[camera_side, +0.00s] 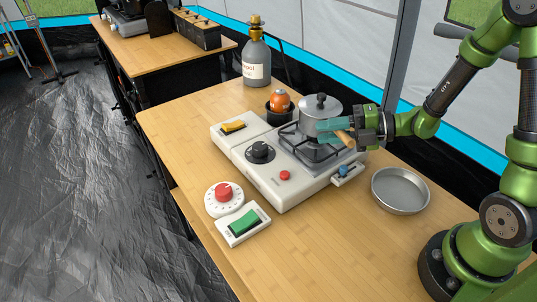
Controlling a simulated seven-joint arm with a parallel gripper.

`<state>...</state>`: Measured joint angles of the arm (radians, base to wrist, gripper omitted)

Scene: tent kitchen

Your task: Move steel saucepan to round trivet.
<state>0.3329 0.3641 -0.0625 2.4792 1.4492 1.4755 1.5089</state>
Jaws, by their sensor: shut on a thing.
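The steel saucepan (313,124) has a lid with a dark knob and a wooden handle (344,138). It is upright over the black grate (300,148) of the camp stove; I cannot tell whether it rests on the grate or is slightly above. My gripper (337,130) comes from the right, its teal fingers shut on the saucepan at its handle side. The fingers hide part of the pan's right side. I cannot make out a round trivet clearly.
An empty round metal pan (400,189) lies on the table right of the stove (284,190). A gas bottle (256,62) and a dark pot (279,106) with an orange item stand behind. A red-knob dial (223,195) and green switch (243,222) lie in front. The wooden table's (180,150) left side is clear.

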